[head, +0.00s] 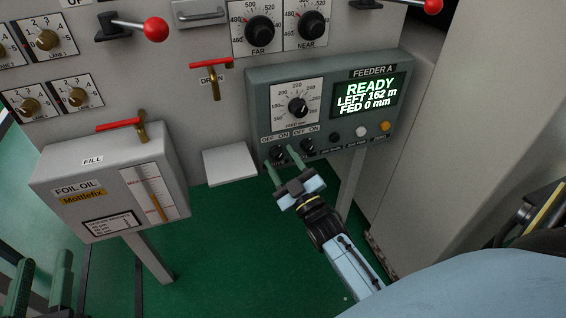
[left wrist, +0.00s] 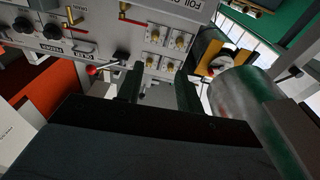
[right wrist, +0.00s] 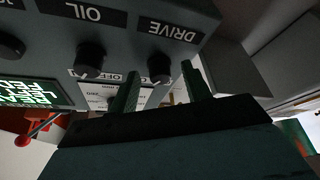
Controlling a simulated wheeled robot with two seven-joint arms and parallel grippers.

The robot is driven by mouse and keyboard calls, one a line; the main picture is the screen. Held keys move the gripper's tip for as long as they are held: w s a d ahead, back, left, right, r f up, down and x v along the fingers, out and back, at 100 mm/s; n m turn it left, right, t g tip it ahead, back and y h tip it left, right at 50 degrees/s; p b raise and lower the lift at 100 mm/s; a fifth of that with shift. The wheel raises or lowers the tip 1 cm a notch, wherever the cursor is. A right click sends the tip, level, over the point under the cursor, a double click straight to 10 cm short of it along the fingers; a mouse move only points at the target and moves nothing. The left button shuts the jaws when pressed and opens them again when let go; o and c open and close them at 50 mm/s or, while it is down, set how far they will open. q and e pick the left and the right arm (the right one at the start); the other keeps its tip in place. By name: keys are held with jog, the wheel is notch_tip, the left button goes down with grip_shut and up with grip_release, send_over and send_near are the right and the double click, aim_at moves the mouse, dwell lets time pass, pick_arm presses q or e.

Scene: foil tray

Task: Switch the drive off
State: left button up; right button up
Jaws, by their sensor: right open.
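The drive knob (head: 277,154) is the left of two small black OFF/ON knobs on the green Feeder A box (head: 257,90). The oil knob (head: 307,147) is to its right. My right gripper (head: 283,161) is open in front of the drive knob. In the right wrist view the drive knob (right wrist: 160,67) appears between the tips of my two green fingers (right wrist: 160,72); I cannot tell whether they touch it. Its pointer direction is not readable. The display (head: 367,98) reads READY, LEFT 162 m, FED 0 mm. My left gripper (head: 43,262) is open and empty at lower left.
A larger feed dial (head: 298,107) sits above the two knobs; white and yellow buttons (head: 385,126) are to their right. The foil oil box (head: 110,190) with a red-handled valve stands left. A white sheet-like panel (head: 229,165) is beside the feeder. A grey cabinet stands right.

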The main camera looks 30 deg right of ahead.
jog(key=shift+c, duration=0.2)
